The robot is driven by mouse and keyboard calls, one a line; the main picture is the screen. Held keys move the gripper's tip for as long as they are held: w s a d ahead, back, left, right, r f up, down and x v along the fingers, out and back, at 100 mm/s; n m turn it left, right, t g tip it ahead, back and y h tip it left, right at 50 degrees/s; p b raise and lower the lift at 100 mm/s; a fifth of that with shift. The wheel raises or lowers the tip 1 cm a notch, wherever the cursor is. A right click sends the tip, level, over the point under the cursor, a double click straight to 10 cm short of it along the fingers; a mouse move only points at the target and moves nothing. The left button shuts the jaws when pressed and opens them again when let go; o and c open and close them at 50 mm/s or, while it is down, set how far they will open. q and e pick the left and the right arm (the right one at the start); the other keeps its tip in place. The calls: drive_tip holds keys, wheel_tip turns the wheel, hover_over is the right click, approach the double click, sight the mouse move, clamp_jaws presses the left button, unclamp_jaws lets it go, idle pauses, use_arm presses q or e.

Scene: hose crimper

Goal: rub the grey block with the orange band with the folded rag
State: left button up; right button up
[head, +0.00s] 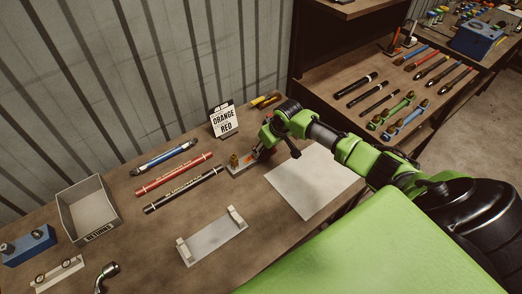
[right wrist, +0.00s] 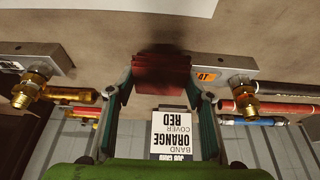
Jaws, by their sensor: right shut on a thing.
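My right gripper (right wrist: 162,88) is shut on the folded rag (right wrist: 162,73), a dark red pad held between its fingertips in the right wrist view. The grey block with the orange band (right wrist: 233,67) lies right behind the rag there, with the rag covering part of it. A bit of orange with dark lettering shows beside the rag. I cannot tell whether rag and block touch. In the head view the grey block (head: 238,170) lies on the bench below my right gripper (head: 258,153), which hides part of it. My left gripper is not in view.
A card reading "ORANGE, RED" (head: 224,121) stands behind the block. Red and black hoses (head: 174,174) lie to the left, a white sheet (head: 309,184) to the right, a pale cradle (head: 212,238) in front. Another grey block with a brass fitting (right wrist: 43,72) shows in the wrist view.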

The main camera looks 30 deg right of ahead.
drive_tip(key=shift+r, duration=3.05)
drive_tip(key=shift+r, duration=1.5)
drive_tip(key=shift+f, duration=0.1)
